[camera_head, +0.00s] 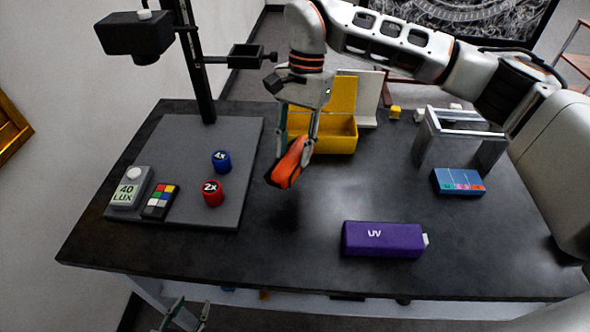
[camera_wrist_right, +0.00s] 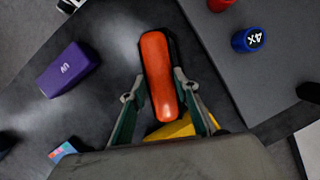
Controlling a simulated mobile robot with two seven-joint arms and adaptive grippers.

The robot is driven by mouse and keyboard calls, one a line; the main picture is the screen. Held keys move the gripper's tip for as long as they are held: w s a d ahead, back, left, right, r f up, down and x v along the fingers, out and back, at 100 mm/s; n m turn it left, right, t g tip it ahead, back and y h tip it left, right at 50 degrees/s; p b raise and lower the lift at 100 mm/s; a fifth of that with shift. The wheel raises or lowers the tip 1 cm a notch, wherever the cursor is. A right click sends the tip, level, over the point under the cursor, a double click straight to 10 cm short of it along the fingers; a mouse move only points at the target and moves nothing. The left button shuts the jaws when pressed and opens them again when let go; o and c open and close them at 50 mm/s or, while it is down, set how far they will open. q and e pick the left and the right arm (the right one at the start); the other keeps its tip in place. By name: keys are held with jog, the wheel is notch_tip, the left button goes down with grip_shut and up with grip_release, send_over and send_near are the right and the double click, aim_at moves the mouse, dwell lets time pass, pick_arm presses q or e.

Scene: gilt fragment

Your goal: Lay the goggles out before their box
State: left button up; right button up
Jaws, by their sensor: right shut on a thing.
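The orange goggles (camera_head: 287,166) with a dark edge hang tilted in my right gripper (camera_head: 298,140), above the dark tabletop. In the right wrist view the goggles (camera_wrist_right: 158,75) lie lengthwise between the two fingers of my right gripper (camera_wrist_right: 161,88). A yellow open box (camera_head: 334,140) with its lid raised stands just behind the goggles and gripper, and the gripper hides its left part. A corner of the yellow box (camera_wrist_right: 172,128) shows in the wrist view. My left gripper (camera_head: 187,314) is low at the bottom edge, in front of the table, with its fingers apart and empty.
A purple UV lamp (camera_head: 383,240) lies at the front right. A blue box (camera_head: 458,182) and a grey stand (camera_head: 460,140) are further right. A grey board (camera_head: 185,150) at left carries a light meter, colour chart and two cylinders. Table in front of the yellow box is clear.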

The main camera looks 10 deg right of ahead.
aim_at(298, 148)
jog(key=shift+f, duration=3.5)
jog(key=shift+f, duration=0.2)
jog(key=o, duration=1.1)
jog(key=v, duration=1.2)
jog(key=shift+s+r, duration=0.1)
jog(key=shift+r, duration=0.1)
